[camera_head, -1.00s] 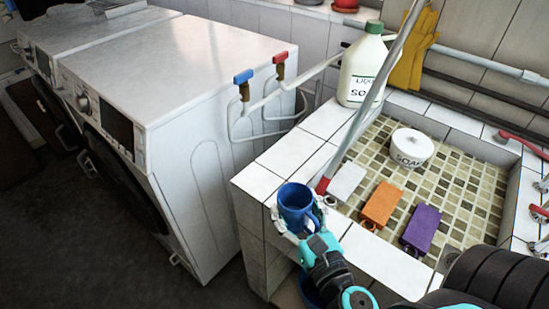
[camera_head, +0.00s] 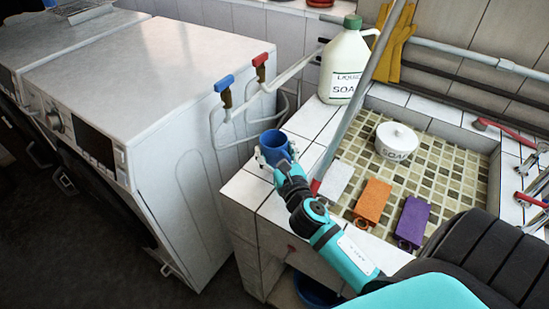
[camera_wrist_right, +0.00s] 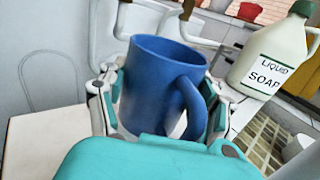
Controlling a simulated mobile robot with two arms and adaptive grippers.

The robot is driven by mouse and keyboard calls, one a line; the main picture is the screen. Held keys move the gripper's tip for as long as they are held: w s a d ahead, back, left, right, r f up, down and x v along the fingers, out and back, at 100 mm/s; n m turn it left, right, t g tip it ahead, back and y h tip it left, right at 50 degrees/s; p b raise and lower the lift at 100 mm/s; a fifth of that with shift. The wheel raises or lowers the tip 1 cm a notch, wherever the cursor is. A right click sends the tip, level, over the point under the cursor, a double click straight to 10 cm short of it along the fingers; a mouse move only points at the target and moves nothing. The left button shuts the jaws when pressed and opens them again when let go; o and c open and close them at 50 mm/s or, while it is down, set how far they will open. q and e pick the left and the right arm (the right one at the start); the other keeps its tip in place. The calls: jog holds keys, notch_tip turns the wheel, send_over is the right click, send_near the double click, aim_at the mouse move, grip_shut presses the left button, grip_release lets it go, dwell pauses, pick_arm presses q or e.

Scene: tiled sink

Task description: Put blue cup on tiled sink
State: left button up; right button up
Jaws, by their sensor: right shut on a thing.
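The blue cup (camera_head: 274,148) is upright between the fingers of my right gripper (camera_head: 276,160), which is shut on it. The right wrist view shows the cup (camera_wrist_right: 165,85) close up, its handle toward the camera and right, with a finger of my right gripper (camera_wrist_right: 160,108) on each side. The tiled sink (camera_head: 243,190) has white tiled rims and a mosaic basin. My left gripper is not in view.
A liquid soap jug (camera_head: 343,68) stands on the back rim, right of the cup. A slanted pole (camera_head: 352,115) crosses the rim. A soap pot (camera_head: 396,141), an orange sponge (camera_head: 373,199) and a purple sponge (camera_head: 413,219) are in the basin. A washing machine (camera_head: 150,90) stands left, with pipes beside it.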

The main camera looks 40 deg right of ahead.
aim_at(275, 161)
notch_tip(275, 161, down, 3)
jog(key=shift+r+b, duration=0.1)
jog(key=shift+b, duration=0.5)
jog(key=shift+f, duration=0.55)
jog(key=o, duration=1.2)
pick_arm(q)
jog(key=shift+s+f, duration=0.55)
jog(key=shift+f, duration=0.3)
pick_arm(e)
jog(key=shift+r, duration=0.1)
